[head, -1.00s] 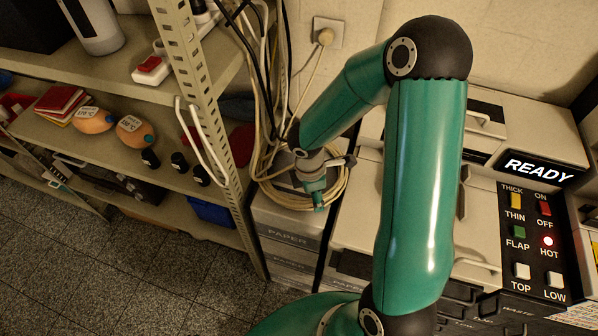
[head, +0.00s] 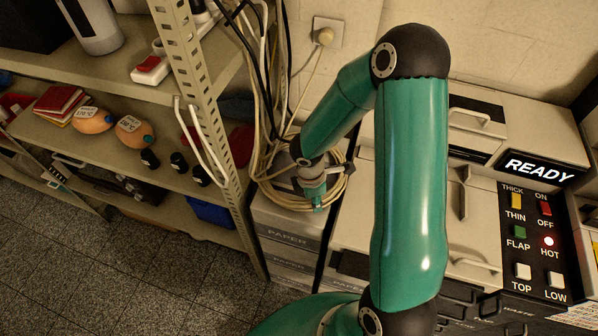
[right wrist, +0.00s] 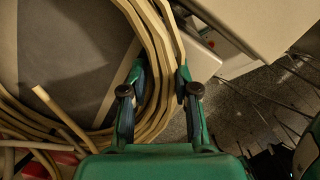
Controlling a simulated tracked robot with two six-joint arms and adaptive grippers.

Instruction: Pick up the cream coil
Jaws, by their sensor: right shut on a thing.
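The cream coil (head: 284,201) is a loose ring of several cable turns lying on top of the stacked paper boxes in the head view. In the right wrist view the coil (right wrist: 163,40) runs down between the two fingers. My right gripper (head: 317,200) is at the coil's right side in the head view. In the right wrist view the right gripper (right wrist: 157,84) is shut on the bundle of turns, one finger on each side. My wrist hides part of the coil in the head view. My left gripper is not in view.
A metal shelf (head: 196,100) stands left of the coil, with cables hanging beside its post. A cream cable leads up to a wall socket (head: 328,33). The machine with the READY panel (head: 535,170) stands to the right. The paper boxes (head: 288,238) are below the coil.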

